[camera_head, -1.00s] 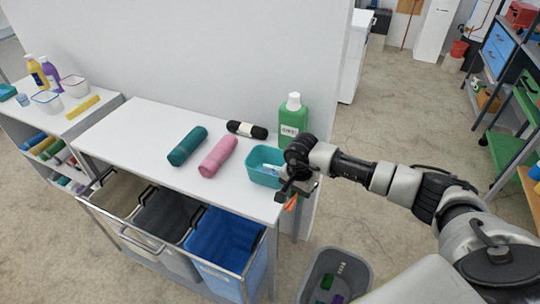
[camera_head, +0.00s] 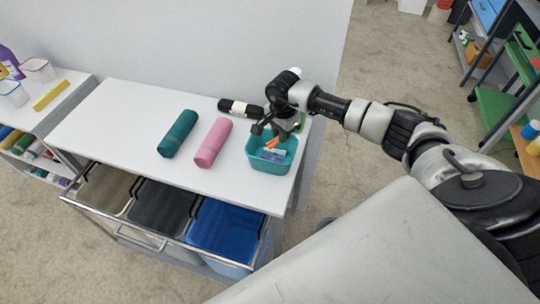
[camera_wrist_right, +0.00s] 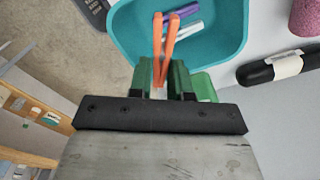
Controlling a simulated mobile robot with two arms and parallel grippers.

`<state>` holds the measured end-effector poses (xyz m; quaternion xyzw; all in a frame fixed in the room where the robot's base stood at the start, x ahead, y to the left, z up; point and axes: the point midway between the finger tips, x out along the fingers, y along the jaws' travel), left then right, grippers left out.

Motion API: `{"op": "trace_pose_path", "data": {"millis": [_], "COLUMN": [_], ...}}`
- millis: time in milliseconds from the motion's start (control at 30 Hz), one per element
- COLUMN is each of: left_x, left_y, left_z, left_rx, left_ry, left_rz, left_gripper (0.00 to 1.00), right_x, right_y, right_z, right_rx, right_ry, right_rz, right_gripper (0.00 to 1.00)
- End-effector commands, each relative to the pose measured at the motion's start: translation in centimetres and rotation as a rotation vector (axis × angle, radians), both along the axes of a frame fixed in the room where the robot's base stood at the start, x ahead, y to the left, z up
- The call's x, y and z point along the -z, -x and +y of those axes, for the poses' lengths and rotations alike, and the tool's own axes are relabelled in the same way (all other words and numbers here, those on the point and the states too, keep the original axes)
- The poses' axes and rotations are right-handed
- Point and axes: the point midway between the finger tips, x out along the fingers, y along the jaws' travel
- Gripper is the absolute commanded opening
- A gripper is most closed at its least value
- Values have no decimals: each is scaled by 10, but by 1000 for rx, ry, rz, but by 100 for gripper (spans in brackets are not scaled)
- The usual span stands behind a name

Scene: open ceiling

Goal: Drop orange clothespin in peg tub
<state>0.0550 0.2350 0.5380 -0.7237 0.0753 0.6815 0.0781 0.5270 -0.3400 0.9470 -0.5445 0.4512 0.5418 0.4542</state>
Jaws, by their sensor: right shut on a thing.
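The orange clothespin (camera_wrist_right: 164,48) is held between the fingertips of my right gripper (camera_wrist_right: 162,78), which is shut on it. In the head view the right gripper (camera_head: 279,130) is above the teal peg tub (camera_head: 272,168), and the orange clothespin (camera_head: 273,142) hangs below the fingers over the tub's opening. In the wrist view the tub (camera_wrist_right: 205,58) lies beyond the fingers, with purple and white pegs (camera_wrist_right: 184,22) inside. Whether the clothespin touches anything in the tub cannot be told. My left gripper is not in view.
A green bottle (camera_head: 302,120) stands right behind the gripper, mostly hidden. A black roll (camera_head: 240,108), a pink roll (camera_head: 213,143) and a teal roll (camera_head: 178,134) lie on the white top (camera_head: 110,125). Open bins, one blue (camera_head: 222,228), sit below the front edge.

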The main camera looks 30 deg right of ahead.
Motion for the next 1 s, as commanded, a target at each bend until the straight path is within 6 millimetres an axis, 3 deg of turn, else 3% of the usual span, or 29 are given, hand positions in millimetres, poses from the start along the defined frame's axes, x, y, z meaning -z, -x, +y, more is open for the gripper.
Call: {"op": "trace_pose_path", "data": {"millis": [100,200,367,533,567,733,1000], "left_x": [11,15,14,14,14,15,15], "left_y": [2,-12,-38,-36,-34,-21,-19], "left_z": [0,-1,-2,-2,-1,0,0], "left_rx": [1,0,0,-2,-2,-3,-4], "left_ry": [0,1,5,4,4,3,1], "left_rz": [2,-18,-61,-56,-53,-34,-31], "left_gripper": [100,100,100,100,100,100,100], "right_x": [20,28,32,31,31,31,31], "right_y": [0,0,0,0,0,0,0], "right_z": [1,1,0,0,0,0,0], "right_rx": [-1,-2,-1,-1,-1,-2,-2], "right_ry": [-1,-1,0,0,0,0,0], "right_rz": [2,2,1,1,1,1,1], "right_gripper": [0,0,0,0,20,46,48]}}
